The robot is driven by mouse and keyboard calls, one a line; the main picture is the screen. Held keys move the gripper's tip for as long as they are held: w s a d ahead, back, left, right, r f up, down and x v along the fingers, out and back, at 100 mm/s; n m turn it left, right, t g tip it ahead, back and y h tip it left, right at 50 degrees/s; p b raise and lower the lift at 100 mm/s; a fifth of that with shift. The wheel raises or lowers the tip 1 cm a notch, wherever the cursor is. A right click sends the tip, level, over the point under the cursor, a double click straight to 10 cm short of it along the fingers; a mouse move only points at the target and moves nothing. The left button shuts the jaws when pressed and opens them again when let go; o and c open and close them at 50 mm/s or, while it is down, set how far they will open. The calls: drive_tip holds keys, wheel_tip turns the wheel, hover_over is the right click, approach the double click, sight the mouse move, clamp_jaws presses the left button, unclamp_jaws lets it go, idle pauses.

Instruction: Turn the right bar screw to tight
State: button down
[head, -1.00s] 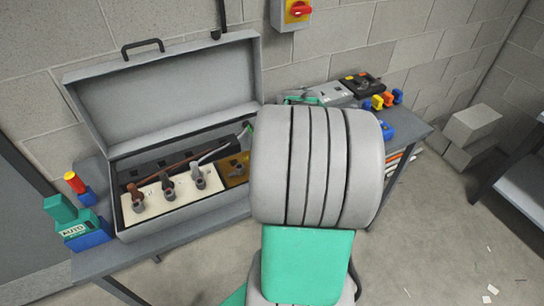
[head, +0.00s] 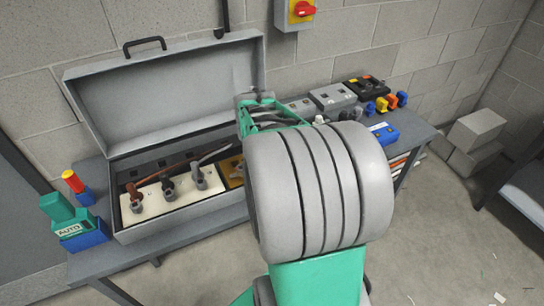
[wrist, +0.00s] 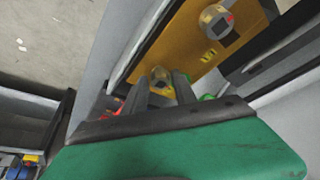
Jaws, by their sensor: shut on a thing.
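The brass bar plate (head: 234,172) lies at the right end of the open grey box, mostly behind my arm in the head view. It also shows in the wrist view (wrist: 190,50). My gripper (wrist: 170,82) reaches down to its lower part there, with its two dark fingers closed on a screw, the right bar screw (wrist: 161,89). Little of that screw's head shows, so its turn cannot be read. The other bar screw (wrist: 216,21), round with a dark square middle and a red mark, stands apart higher up. In the head view my fingertips are hidden.
The grey box (head: 180,222) has a raised lid (head: 165,95). A cream block (head: 150,205) with brown, black and grey leads sits left of the bar. Blue, orange and yellow pieces (head: 384,104) lie on the bench's right. A green AUTO device (head: 64,218) stands at left.

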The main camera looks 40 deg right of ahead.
idle(0.3)
drive_tip(key=c, duration=1.1)
unclamp_jaws()
drive_tip(key=shift+r, duration=0.1)
drive_tip(key=v, duration=0.7)
drive_tip(key=shift+s+a+r, duration=0.1)
drive_tip(key=shift+a+r, duration=0.05)
drive_tip(key=shift+r, duration=0.15)
